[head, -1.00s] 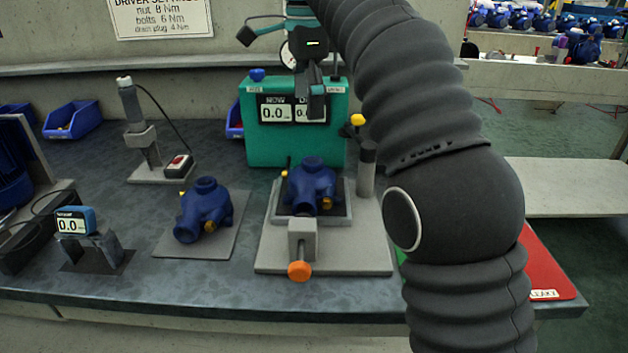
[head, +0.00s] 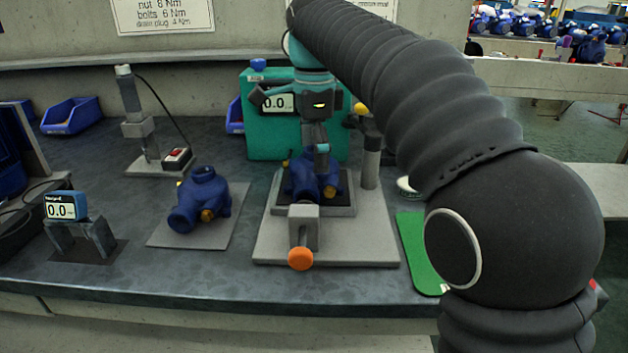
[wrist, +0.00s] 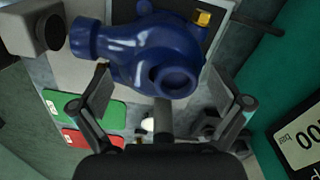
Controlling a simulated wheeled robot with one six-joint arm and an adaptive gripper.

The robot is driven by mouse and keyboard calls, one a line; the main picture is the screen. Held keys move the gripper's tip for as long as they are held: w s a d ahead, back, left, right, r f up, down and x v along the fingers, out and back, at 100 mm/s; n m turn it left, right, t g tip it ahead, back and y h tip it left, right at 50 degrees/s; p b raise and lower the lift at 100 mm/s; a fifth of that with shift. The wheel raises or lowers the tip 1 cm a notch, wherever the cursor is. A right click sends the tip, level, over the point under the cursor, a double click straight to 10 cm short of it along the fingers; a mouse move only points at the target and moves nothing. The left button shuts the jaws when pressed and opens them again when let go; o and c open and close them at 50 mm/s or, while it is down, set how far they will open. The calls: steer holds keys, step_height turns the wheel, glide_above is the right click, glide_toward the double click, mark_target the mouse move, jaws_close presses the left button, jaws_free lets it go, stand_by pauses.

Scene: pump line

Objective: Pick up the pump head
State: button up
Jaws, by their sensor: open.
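A blue pump head (head: 318,184) sits in the clamp fixture (head: 265,240) in front of the green tester. It fills the upper middle of the wrist view (wrist: 140,50), with a brass fitting on one side. A second blue pump head (head: 200,203) rests on a flat grey plate (head: 162,232) to the left. My gripper (head: 321,160) points down just above the pump head in the fixture and partly hides it. In the wrist view my gripper (wrist: 160,88) is open, its fingers spread to either side of the pump body. Contact cannot be told.
The green tester (head: 262,140) stands close behind my gripper. A grey post (head: 371,158) rises right of the fixture, and an orange clamp knob (head: 300,259) sticks out in front. A green mat (head: 417,250) lies to the right. A blue gauge (head: 62,206) stands at left.

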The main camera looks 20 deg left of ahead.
steer(key=shift+f, duration=0.5)
steer(key=c, duration=0.9)
steer(key=shift+r, duration=0.1)
steer(key=shift+c, duration=0.3)
steer(key=shift+r, duration=0.1)
step_height(320, 180, up, 4)
steer(key=shift+r+p, duration=0.2)
steer(key=shift+p, duration=0.75)
steer(key=s+d+r+p, duration=0.3)
steer(key=d+r, duration=0.8)
steer(key=r, duration=0.1)
steer(key=shift+r, duration=0.15)
